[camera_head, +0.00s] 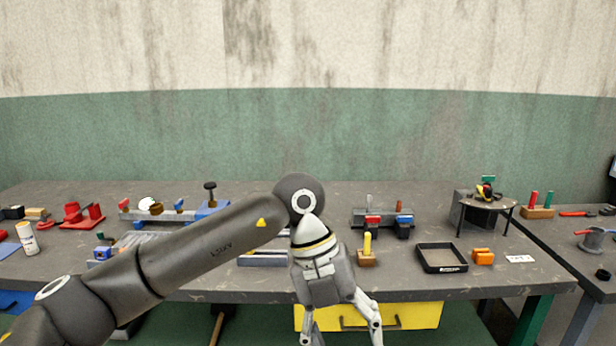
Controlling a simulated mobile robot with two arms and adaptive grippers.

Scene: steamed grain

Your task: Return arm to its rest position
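My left arm comes in from the left and reaches across the front of the grey workbench (420,285). My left gripper (341,335) hangs downward in front of the bench's front edge and the yellow drawer (410,316). Its two fingers are spread apart with nothing visible between them. The fingertips are at the bottom edge of the picture, so their ends are partly cut off. My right gripper is not in view.
A black tray (441,268), an orange block (483,257) and a small round-topped stand (483,201) are on the bench's right side. Red clamps (82,215) and a white can (27,238) stand at left. My arm hides part of the bench.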

